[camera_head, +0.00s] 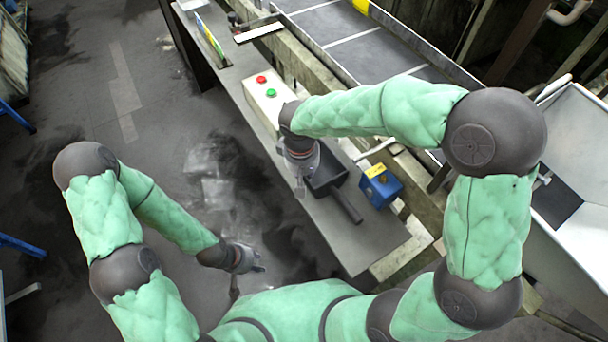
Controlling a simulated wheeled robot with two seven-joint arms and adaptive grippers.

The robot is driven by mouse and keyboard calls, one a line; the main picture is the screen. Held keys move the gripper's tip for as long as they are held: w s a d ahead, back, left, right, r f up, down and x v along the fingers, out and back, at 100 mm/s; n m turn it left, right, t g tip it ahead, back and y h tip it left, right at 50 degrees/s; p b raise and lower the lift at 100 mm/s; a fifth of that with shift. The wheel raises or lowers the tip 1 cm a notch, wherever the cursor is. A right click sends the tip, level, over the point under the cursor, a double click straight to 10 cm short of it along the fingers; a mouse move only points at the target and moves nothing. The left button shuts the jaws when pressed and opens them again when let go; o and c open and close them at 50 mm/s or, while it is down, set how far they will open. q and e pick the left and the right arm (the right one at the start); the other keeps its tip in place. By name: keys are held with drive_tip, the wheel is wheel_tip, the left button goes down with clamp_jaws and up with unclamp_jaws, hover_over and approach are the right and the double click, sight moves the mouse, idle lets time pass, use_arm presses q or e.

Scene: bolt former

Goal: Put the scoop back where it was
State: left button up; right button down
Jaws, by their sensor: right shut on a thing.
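The dark grey scoop (347,205) is over the narrow grey table, its handle pointing toward the lower right. My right gripper (301,190) is at the scoop's left edge and shut on it; the contact itself is small and partly hidden by the gripper. Whether the scoop touches the table or hangs just above it is unclear. My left gripper (260,264) hangs low over the floor, left of the table and away from the scoop. Its fingers are too small to tell whether they are open.
A blue box with a yellow label (380,187) stands close right of the scoop. A pale control box with red and green buttons (267,98) is farther up the table (370,243). A conveyor (345,45) runs behind. The table's near end is bare.

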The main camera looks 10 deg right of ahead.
drive_tip(key=shift+f, duration=0.15)
drive_tip(key=c, duration=1.4)
unclamp_jaws()
drive_tip(key=shift+o, duration=0.2)
wheel_tip(320, 180, up, 12)
drive_tip(key=p, duration=0.3)
drive_tip(key=shift+s+a+r, duration=0.15)
drive_tip(key=shift+a+r, duration=0.05)
drive_tip(key=shift+a, duration=0.15)
